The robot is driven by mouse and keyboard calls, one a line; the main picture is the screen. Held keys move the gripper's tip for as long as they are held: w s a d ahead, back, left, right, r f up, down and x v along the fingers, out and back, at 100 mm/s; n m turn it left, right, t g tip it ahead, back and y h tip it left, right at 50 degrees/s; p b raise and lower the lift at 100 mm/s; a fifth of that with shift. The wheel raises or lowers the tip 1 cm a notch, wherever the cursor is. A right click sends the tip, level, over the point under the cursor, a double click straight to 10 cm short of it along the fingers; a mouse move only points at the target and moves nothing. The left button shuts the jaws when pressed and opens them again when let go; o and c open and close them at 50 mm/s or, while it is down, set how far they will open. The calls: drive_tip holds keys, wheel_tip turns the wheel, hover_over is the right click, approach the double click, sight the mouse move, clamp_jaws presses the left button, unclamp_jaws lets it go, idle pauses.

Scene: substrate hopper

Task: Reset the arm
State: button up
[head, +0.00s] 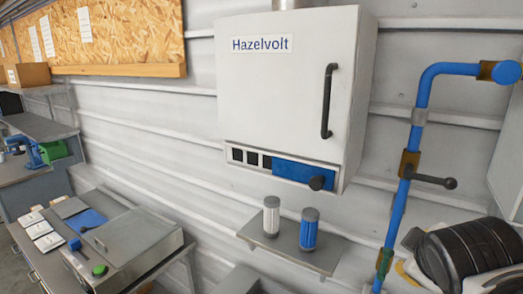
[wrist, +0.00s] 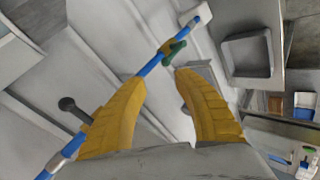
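My gripper (wrist: 160,78) shows in the wrist view as two yellow ribbed fingers. The fingers are apart, and nothing is held between them. Beyond the fingers, a blue pipe (wrist: 190,28) with a green fitting (wrist: 173,52) crosses the view at a slant. The pipe appears apart from the fingers, though the distance is hard to judge. I cannot make out the gripper's fingers in the head view.
A small shelf (head: 280,252) holds a white canister (head: 271,217) and a blue canister (head: 309,230). A blue pipe (head: 398,210) with a lever (head: 432,180) stands right. A bench device (head: 135,240) is lower left.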

drive_tip(key=s+a+f+m+y+b, duration=0.1)
drive_tip(key=a+f+m+b, duration=0.1)
drive_tip(key=f+b, duration=0.5)
drive_tip(key=s+a+f+m+g+y+b, duration=0.1)
drive_tip(key=a+f+b, duration=0.4)
drive_tip(key=f, duration=1.2)
drive_tip(key=s+a+f+m+y+b, duration=0.2)
drive_tip(key=a+f+m+b, duration=0.2)
drive_tip(key=f+b, duration=0.5)
wheel_tip(320, 180, down, 3)
drive_tip(key=shift+s+a+r+g+b, duration=0.1)
drive_tip(key=shift+s+a+g+b, duration=0.15)
drive_tip(key=shift+g+b, duration=0.1)
